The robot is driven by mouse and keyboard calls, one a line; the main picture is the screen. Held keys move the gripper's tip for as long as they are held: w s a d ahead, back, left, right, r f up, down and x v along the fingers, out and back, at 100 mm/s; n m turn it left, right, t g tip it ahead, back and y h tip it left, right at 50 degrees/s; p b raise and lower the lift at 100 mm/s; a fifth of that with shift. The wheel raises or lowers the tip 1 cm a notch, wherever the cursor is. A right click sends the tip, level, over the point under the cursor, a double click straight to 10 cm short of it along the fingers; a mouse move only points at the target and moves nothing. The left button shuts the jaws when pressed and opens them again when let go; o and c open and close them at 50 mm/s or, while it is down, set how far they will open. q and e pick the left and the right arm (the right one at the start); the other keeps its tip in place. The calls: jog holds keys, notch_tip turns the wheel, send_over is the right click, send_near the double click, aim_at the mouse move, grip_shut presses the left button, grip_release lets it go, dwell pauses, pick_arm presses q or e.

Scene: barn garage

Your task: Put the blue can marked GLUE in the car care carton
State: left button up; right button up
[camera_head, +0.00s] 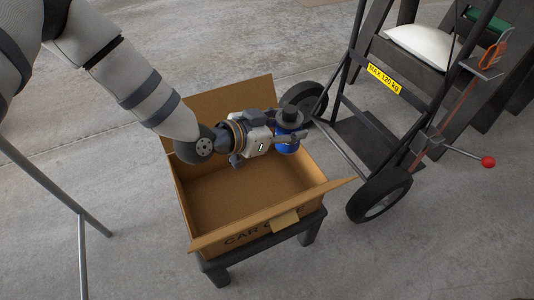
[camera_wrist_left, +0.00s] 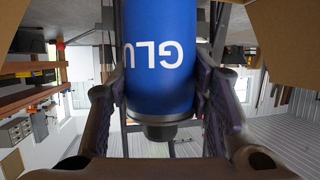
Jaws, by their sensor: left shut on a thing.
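The blue can marked GLUE (camera_head: 287,140) is held by my left gripper (camera_head: 284,133), over the right side of the open carton, in the head view. In the left wrist view the can (camera_wrist_left: 160,60) sits between both fingers of the left gripper (camera_wrist_left: 165,100), with its letters upside down and its dark cap toward the bottom of the picture. The car care carton (camera_head: 262,212) has its flaps spread, and its visible inside floor is bare. Part of its lettering is covered by a piece of tape. My right gripper is not in view.
The carton rests on a small dark stool (camera_head: 312,228). A black hand truck (camera_head: 420,90) with wheels stands close on the right, with a white sack (camera_head: 418,42) behind its frame. Grey metal legs (camera_head: 82,255) stand at left. Concrete floor is clear in front.

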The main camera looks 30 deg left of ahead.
pick_arm(q)
notch_tip(320, 180, down, 11)
jog(key=b, duration=0.4)
jog(key=shift+f, duration=0.15)
notch_tip(320, 180, down, 4)
jog(key=shift+f+b, duration=0.15)
jog(key=shift+b, duration=1)
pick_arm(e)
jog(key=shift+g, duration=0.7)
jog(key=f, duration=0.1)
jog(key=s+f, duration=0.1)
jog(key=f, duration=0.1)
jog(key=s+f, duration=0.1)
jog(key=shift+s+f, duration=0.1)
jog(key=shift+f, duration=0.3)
pick_arm(q)
jog(key=o, duration=1.3)
jog(key=shift+o, duration=0.2)
